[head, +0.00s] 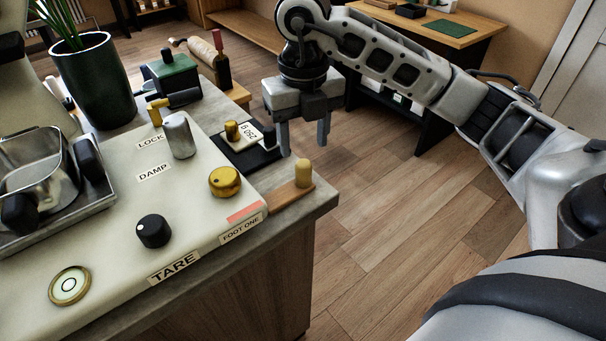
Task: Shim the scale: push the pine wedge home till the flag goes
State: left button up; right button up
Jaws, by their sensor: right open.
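The scale (115,215) is a cream body with a steel pan (40,170), a bubble level (70,286) and labels LOCK, DAMP, TARE and FOOT ONE. The pine wedge (287,197), with an upright pale peg (303,172), lies at the counter's right corner, its thin end by the scale's FOOT ONE edge. I cannot tell how far it reaches under. A pinkish-red flag strip (245,212) shows above FOOT ONE. My right gripper (304,148) points down, open and empty, beyond and above the wedge, apart from it. My left gripper is out of view.
On the scale stand a brass knob (224,181), a black knob (153,231) and a grey cylinder (179,136). Behind are a dark tray (262,162) with weights, a green-topped box (172,75) and a potted plant (92,80). Open floor lies right of the counter.

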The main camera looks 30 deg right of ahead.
aim_at(303, 162)
notch_tip(303, 162, down, 8)
jog(key=shift+f+p, duration=0.25)
jog(key=shift+p, duration=0.1)
